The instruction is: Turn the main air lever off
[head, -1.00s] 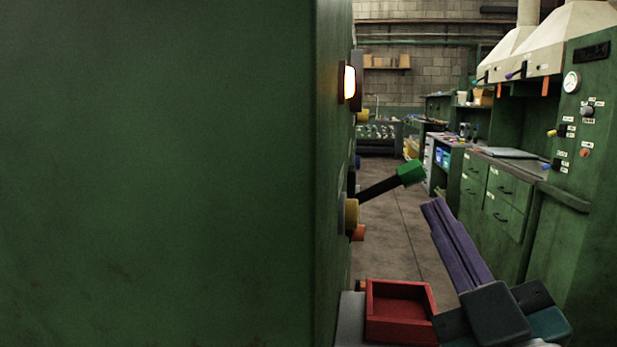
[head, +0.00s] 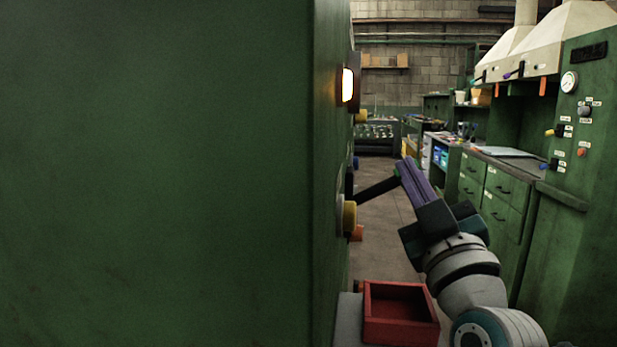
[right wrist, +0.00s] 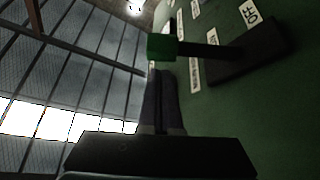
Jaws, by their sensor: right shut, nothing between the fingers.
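The main air lever has a black shaft (head: 378,188) that sticks out to the right from the green cabinet's side, sloping upward. In the right wrist view the green grip (right wrist: 162,47) and the dark shaft show, with a dark base plate (right wrist: 245,58) on the panel. My right gripper's purple fingers are shut and empty. Their tips (right wrist: 160,74) lie right at the green grip; I cannot tell if they touch. My left gripper is not in view.
The green cabinet (head: 160,170) fills the left side. A lit lamp (head: 347,86) and knobs, one yellow (head: 349,215), stick out of its side. A red open tray (head: 399,331) sits low beside it. White labels (right wrist: 195,75) line the panel. The aisle floor is clear.

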